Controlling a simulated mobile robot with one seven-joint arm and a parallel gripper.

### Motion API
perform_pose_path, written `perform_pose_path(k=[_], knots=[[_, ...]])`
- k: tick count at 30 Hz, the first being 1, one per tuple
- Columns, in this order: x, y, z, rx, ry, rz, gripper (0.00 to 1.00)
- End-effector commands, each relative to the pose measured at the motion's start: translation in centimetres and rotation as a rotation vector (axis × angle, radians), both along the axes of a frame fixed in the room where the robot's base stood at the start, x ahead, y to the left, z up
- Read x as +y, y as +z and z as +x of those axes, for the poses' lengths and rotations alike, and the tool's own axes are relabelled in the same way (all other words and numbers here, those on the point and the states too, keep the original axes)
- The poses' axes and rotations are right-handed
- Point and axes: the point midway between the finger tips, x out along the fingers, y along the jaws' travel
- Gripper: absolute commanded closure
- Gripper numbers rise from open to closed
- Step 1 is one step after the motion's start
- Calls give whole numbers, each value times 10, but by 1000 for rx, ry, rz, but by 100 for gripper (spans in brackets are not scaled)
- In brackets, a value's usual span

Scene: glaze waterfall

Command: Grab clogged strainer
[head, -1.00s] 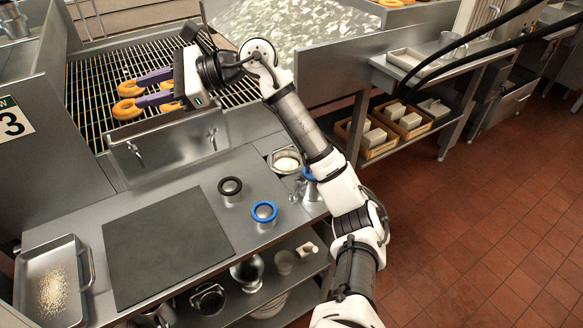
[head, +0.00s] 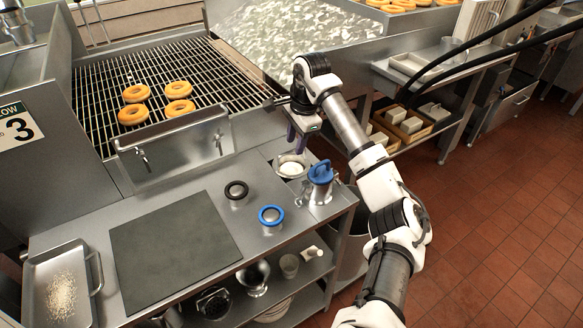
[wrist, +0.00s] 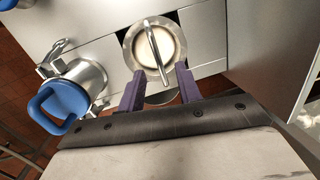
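The strainer (head: 291,169) is a round metal bowl filled with pale material, set in an opening at the counter's back right edge. In the wrist view the strainer (wrist: 150,60) has a metal bar handle across its top. My gripper (head: 298,140) points down just above it. I cannot tell whether a finger touches the rim.
A metal canister with a blue handle (head: 321,176) stands close right of the strainer. A black ring piece (head: 236,190) and a blue ring piece (head: 271,216) sit on the counter. A dark mat (head: 172,250) and a crumb tray (head: 92,290) lie left. Several donuts (head: 179,90) rest on the grate.

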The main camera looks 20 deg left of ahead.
Motion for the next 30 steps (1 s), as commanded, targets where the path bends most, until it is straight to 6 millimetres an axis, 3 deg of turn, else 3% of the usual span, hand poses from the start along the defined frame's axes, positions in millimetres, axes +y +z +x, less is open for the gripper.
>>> perform_pose_path(k=[8,18,26,30], knots=[[5,-17,-2,1,1,2,66],[14,-57,-4,1,0,3,66],[14,-62,-4,-1,0,2,66],[14,-62,-4,-1,0,2,80]])
